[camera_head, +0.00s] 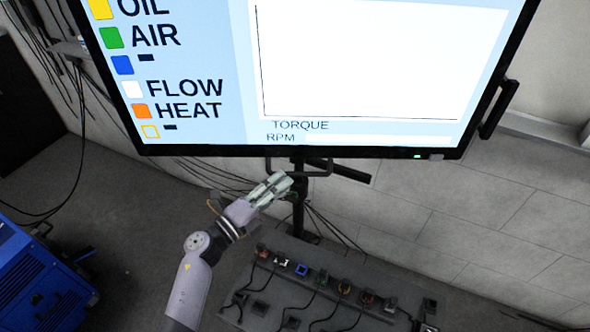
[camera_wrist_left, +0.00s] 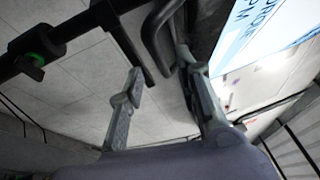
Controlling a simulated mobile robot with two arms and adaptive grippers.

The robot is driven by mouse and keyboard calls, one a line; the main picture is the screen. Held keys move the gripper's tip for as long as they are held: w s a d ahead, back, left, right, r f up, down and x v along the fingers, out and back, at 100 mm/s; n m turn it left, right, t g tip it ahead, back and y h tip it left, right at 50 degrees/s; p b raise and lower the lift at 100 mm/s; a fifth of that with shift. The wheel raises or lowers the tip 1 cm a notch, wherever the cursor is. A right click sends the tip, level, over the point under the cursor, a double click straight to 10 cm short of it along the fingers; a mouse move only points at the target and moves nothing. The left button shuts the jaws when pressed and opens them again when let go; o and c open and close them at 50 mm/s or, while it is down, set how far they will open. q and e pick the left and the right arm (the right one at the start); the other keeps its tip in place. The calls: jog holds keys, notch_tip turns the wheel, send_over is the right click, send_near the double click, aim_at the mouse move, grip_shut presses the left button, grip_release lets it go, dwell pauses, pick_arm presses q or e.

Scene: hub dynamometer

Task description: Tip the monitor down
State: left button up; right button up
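The large monitor (camera_head: 370,152) fills the top of the head view, its screen showing coloured labels and a blank chart. A dark bar handle (camera_head: 328,170) hangs below its lower edge, in front of the stand (camera_head: 300,200). My left gripper (camera_head: 284,182) is just below the handle. In the left wrist view, its fingers (camera_wrist_left: 160,66) are apart with nothing gripped. The bent handle (camera_wrist_left: 150,38) shows between and beyond the fingertips; I cannot tell whether they touch it. A corner of the screen (camera_wrist_left: 265,30) shows at upper right. My right gripper is not in view.
A grey panel (camera_head: 300,300) with several coloured connectors and cables lies below the monitor. A blue machine (camera_head: 40,285) stands at lower left. Cables hang along the wall at left. A dark side handle (camera_head: 498,108) is on the monitor's right edge.

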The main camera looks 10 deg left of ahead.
aim_at(295, 172)
pick_arm(q)
jog(key=x, duration=0.5)
jog(key=shift+w+d, duration=0.15)
jog(key=shift+w, duration=0.05)
jog(key=shift+c, duration=0.3)
grip_shut()
dwell(0.4)
